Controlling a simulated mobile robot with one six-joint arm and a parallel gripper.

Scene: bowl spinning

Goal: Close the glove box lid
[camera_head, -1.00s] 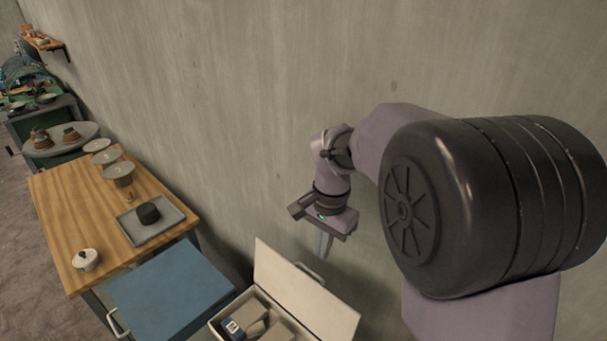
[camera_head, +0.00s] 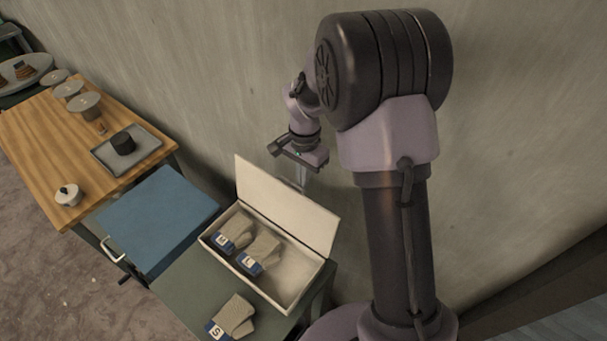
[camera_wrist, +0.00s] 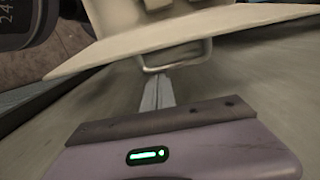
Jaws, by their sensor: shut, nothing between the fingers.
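The glove box (camera_head: 206,238) is a long cream box on a dark green cabinet (camera_head: 190,290) in the head view. Its lid (camera_head: 285,205) stands open, raised along the wall side. Two grey gloves with blue labels (camera_head: 238,230) (camera_head: 262,250) lie inside. My gripper (camera_head: 301,183) is behind the lid, on the wall side, pointing down, its tips partly hidden by the lid. In the wrist view my gripper's fingers (camera_wrist: 156,82) are together and empty, close to a metal handle (camera_wrist: 178,64) at the lid's edge (camera_wrist: 110,58). Whether they touch it is unclear.
A pair of grey gloves marked S (camera_head: 232,318) lies on the cabinet in front of the box. A blue-topped unit (camera_head: 160,215) and a wooden table (camera_head: 45,135) with a tray (camera_head: 103,158) and a small white pot (camera_head: 68,195) stand to the left. The wall is close behind.

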